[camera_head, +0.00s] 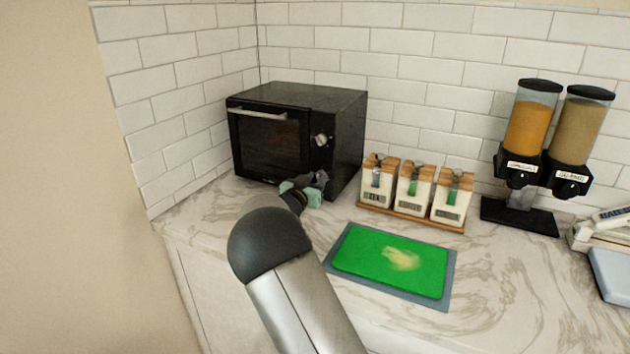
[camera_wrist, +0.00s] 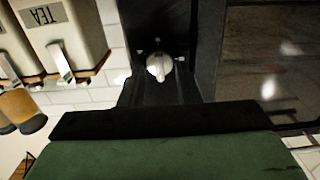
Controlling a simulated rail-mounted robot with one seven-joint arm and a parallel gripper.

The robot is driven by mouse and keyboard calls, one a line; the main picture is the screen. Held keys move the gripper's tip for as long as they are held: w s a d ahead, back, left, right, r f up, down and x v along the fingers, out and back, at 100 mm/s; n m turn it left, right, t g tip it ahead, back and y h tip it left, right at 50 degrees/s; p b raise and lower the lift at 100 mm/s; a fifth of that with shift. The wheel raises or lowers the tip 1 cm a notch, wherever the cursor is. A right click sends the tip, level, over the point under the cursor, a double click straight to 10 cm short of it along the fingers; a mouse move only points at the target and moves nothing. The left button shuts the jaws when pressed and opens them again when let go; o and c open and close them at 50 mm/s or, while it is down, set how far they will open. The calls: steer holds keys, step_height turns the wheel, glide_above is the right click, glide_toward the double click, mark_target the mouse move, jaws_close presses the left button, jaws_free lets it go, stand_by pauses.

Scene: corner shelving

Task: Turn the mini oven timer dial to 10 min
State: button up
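The black mini oven (camera_head: 265,143) stands in the counter corner with its door shut. A pale round dial (camera_head: 320,140) is on its front panel, right of the door. The dial (camera_wrist: 158,67) also shows in the wrist view, with small white marks around it on the dark panel. My gripper (camera_head: 318,183), green and black, is in front of the oven's lower right part, below that dial. In the wrist view my gripper's green and black part fills the bottom, apart from the dial. The lower part of the panel is hidden, and the finger opening cannot be made out.
White canisters (camera_head: 414,188) stand on a wooden tray right of the oven. A green cutting board (camera_head: 365,262) lies in front of them. Two dispensers (camera_head: 520,130) stand farther right. A tiled wall (camera_head: 430,90) is behind the oven.

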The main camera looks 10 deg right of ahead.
jaws_close()
steer(key=shift+f+m+b, duration=0.1)
steer(key=shift+m+b, duration=0.2)
steer(key=shift+b, duration=0.15)
steer(key=m+b, duration=1.1)
steer(key=shift+s+d+f, duration=0.1)
steer(key=shift+s, duration=0.05)
stand_by(0.4)
